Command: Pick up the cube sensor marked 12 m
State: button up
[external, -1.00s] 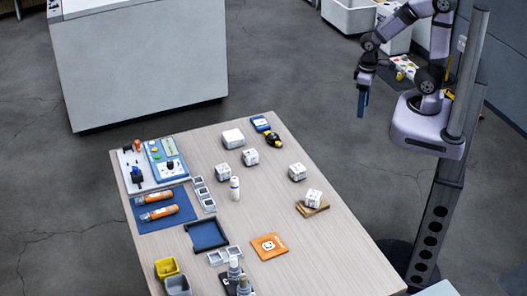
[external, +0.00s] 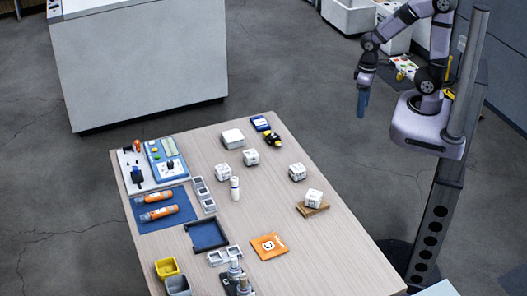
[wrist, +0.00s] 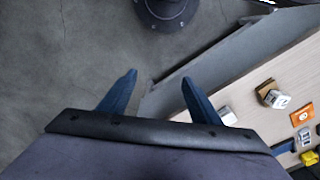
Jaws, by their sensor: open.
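Several small white cube sensors with dark print stand on the table. One cube (external: 251,157) is at the back, one cube (external: 297,172) is further right, and one cube (external: 314,198) sits on a small wooden block (external: 312,210). The print is too small to read, so I cannot tell which is marked 12 m. In the wrist view, the cube on the wooden block (wrist: 277,99) shows at the right, with another cube (wrist: 227,114) beside the finger. My gripper (external: 362,104) is open and empty, beyond the table's right edge; its blue fingers (wrist: 158,80) are apart in the wrist view.
A white box (external: 232,138), a white cylinder (external: 235,189), an orange card (external: 269,247), a dark blue tray (external: 208,234) and a blue mat (external: 163,221) with orange tubes lie on the table (external: 340,258). Yellow (external: 167,267) and grey bins stand at the front left.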

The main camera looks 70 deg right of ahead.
jog(key=n+t+h+b, duration=0.5)
jog(key=n+t+h, duration=0.5)
jog(key=n, duration=1.8)
send_over(297, 167)
jog(key=shift+t+y, duration=0.3)
jog(key=shift+y, duration=0.4)
notch_tip(297, 167, down, 9)
jog(key=shift+s+a+r, duration=0.1)
jog(key=shift+r, duration=0.1)
jog(key=shift+f+p, duration=0.55)
jog(key=shift+f, duration=1.4)
jog(key=shift+f, duration=0.1)
